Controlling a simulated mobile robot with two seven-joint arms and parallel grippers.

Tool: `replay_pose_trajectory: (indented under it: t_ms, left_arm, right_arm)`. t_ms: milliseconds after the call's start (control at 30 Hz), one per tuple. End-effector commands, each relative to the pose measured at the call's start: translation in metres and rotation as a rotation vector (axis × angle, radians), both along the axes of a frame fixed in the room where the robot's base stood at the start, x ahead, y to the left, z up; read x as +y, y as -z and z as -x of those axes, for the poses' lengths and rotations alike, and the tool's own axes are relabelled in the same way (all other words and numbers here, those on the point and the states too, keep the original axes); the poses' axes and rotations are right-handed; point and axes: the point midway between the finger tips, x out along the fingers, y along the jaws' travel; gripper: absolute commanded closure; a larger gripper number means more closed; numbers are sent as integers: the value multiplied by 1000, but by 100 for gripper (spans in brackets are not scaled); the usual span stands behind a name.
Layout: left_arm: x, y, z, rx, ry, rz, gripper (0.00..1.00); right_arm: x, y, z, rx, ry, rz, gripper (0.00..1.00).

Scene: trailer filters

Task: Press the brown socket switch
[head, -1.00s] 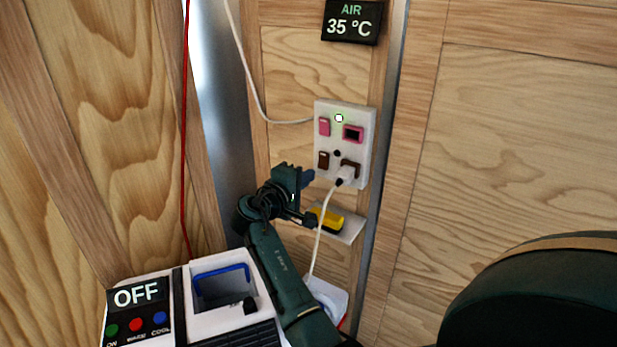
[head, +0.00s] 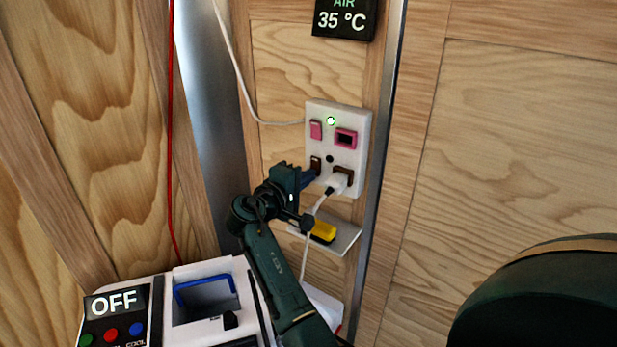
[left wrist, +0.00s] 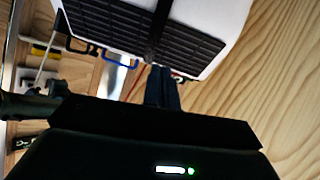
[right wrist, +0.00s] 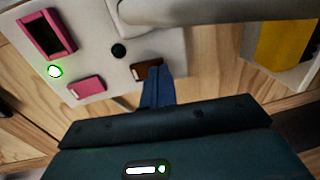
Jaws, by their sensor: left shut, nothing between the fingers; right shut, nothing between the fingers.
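The brown socket switch (head: 316,163) is on the lower left of the white wall panel (head: 325,109). My right gripper (head: 309,177) is shut and empty, its blue fingertips at the lower edge of this switch. In the right wrist view the fingertips (right wrist: 155,76) overlap part of the brown switch (right wrist: 145,66); whether they touch it I cannot tell. A white plug (head: 338,181) with a cable sits in the brown socket (head: 348,173) beside the switch. My left gripper (left wrist: 161,88) is shut and empty in the left wrist view.
A pink switch (head: 316,130), a pink socket (head: 346,139) and a lit green-ringed lamp (head: 331,121) are above on the panel. A shelf (head: 347,238) with a yellow object (head: 323,231) is below. A white unit reading OFF (head: 115,302) stands lower left.

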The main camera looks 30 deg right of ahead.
Motion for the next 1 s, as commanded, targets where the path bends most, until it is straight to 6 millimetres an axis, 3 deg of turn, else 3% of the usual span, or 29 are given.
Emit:
replay_pose_trajectory:
  t_ms: [433,600,1000]
  left_arm:
    - [0,1,0,0,-1,0,100]
    - [0,16,0,-3,-4,13,100]
    - [-1,5,1,-3,-9,31,100]
  right_arm:
    - [1,0,0,0,0,1,100]
    - [-4,8,-2,-20,2,48,100]
    - [-6,2,-2,-21,1,50,100]
